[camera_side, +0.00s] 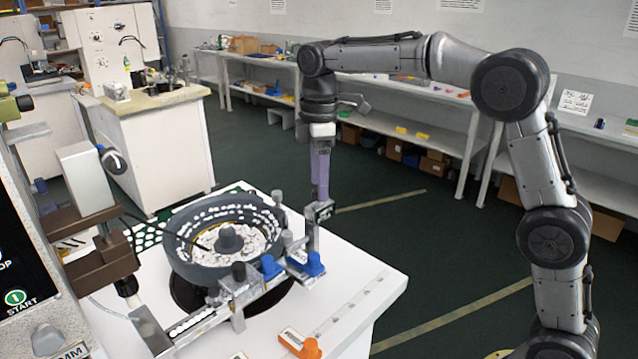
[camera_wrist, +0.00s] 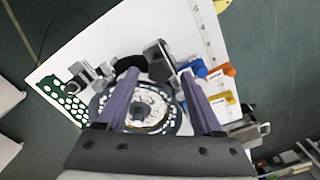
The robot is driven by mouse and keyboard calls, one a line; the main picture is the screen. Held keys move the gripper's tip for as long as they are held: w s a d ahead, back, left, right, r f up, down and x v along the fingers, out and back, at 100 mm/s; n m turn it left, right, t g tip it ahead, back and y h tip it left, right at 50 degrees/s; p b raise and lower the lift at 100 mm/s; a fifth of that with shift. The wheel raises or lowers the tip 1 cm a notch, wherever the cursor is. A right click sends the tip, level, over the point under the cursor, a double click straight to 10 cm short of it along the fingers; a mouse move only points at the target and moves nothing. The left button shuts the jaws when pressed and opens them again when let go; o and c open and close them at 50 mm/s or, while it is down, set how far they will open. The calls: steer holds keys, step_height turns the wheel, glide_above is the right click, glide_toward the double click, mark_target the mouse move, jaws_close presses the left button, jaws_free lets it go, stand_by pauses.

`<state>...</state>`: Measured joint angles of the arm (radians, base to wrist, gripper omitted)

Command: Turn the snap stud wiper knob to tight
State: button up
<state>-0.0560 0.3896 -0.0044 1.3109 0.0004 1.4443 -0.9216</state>
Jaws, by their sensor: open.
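A grey bowl feeder (camera_side: 178,258) holds white parts, and a rail with several knobs runs along its front. I cannot read which one is the snap stud wiper knob. My gripper (camera_side: 320,198) points down with purple fingers above the right side of the bowl, by a dark bracket at the rail's end. In the wrist view my gripper (camera_wrist: 160,75) has its fingers apart with nothing held between them; the bowl (camera_wrist: 140,108) lies beneath.
The white table (camera_side: 365,283) has bare room at the right front. A machine with a START button (camera_side: 15,297) and a brown clamp block (camera_side: 102,262) stands at the left. Grey posts (camera_wrist: 158,60) rise near my fingertips in the wrist view.

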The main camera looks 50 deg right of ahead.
steer(key=shift+f, duration=0.6)
jaws_close()
